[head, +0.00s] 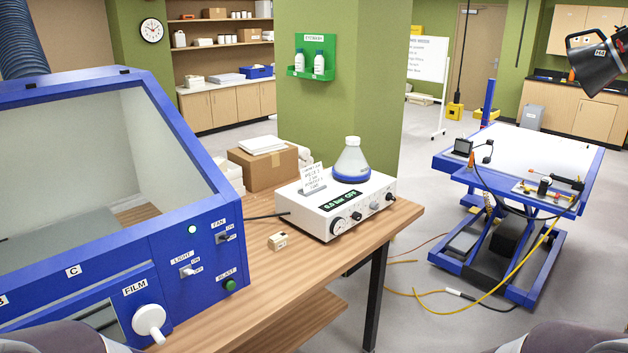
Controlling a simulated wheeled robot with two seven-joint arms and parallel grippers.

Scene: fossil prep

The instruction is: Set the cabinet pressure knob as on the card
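A white control box (318,220) stands on the wooden bench, right of the blue cabinet (190,215). Its display (340,200) seems to read "0.0 bar OFF". Its front carries a round dial (338,227) at the left and small knobs, among them a dark one (356,216) and one further right (375,206). Which is the pressure knob, and its setting, are too small to tell. A white card (313,176) stands on top of the box; its handwriting is too small to read. Neither gripper is in view.
A blue-based flask (351,163) stands on the box behind the display. A small beige block (278,241) lies on the bench before it. A cardboard box (263,166) is behind. The bench (270,290) is mostly clear in front. A blue lift table (520,150) stands right.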

